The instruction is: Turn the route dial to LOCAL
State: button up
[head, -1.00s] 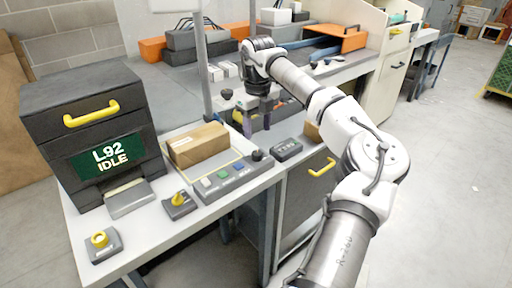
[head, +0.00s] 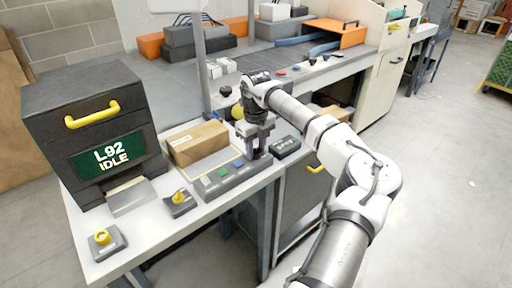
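A grey control strip (head: 228,181) lies near the front edge of the white table, with several coloured buttons. In the earlier view a dark round knob stands at its right end; now my gripper (head: 257,153) is over that spot and mostly hides it. I cannot tell whether the fingers touch the knob or how far apart they are. A yellow dial (head: 180,197) on a small grey box is just left of the strip. A yellow knob (head: 103,238) on another box is at the front left corner. The labels are too small to read, so I cannot tell which is the route dial.
A cardboard box (head: 198,143) sits behind the strip. A dark cabinet with an "L92 IDLE" sign (head: 107,156) stands at the left. A small dark keypad box (head: 285,147) is close to my gripper's right. A grey post (head: 201,70) rises behind the cardboard box.

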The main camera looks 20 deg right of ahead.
jog(key=c, duration=0.5)
jog(key=shift+n, duration=0.3)
jog(key=n+b, duration=0.1)
jog(key=n, duration=0.7)
jog(key=shift+n, duration=0.3)
jog(key=o, duration=1)
jog(key=shift+r, duration=0.15)
